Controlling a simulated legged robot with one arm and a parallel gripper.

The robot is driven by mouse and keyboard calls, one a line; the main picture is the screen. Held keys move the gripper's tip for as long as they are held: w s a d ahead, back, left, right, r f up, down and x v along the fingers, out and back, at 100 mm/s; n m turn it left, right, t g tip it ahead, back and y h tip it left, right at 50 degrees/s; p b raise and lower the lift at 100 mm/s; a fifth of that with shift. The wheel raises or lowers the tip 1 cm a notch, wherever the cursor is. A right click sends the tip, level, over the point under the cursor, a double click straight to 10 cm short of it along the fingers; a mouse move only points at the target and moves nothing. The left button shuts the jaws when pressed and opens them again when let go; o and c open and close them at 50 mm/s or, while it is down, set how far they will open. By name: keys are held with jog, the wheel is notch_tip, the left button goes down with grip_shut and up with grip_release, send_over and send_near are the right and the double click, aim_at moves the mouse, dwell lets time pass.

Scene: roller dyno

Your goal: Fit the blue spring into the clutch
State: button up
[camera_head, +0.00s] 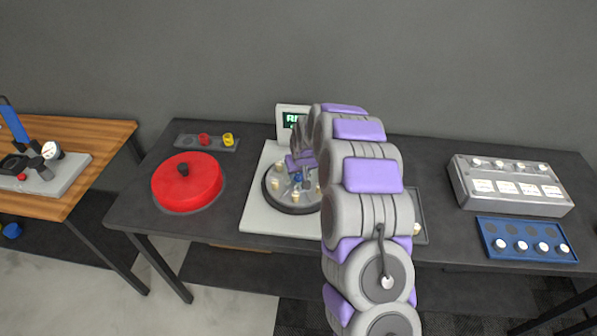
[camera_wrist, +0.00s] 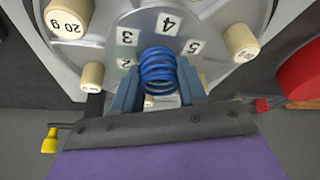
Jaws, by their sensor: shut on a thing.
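The blue spring (camera_wrist: 158,72) is between the two fingers of my gripper (camera_wrist: 157,84) in the wrist view, with its coils showing. The clutch (camera_wrist: 110,45) is a round silver plate with number labels 2, 3, 4 and 5 and tan weights standing around it, some marked 20 g. The spring is in front of the plate close to the labels; I cannot tell whether it touches or is seated. In the head view, the clutch (camera_head: 291,209) is on a pale base, and my gripper (camera_head: 298,172) is over it, partly hidden by my arm.
A red round lid (camera_head: 187,183) lies left of the clutch. Behind it is a grey tray (camera_head: 190,141) with a red and a yellow piece. A display (camera_head: 291,119) stands behind the clutch. At right are a grey box (camera_head: 510,185) and a blue tray (camera_head: 526,240) with white-topped pieces.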

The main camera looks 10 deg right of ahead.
jog(key=shift+f, duration=0.25)
jog(key=o, duration=1.1)
jog(key=shift+d, duration=0.1)
jog(key=shift+o, duration=0.3)
jog(key=shift+a, duration=0.25)
jog(key=shift+d, duration=0.15)
jog(key=shift+r, duration=0.1)
jog(key=shift+r, duration=0.35)
jog(key=shift+r+p, duration=1)
jog(key=shift+r, duration=2.1)
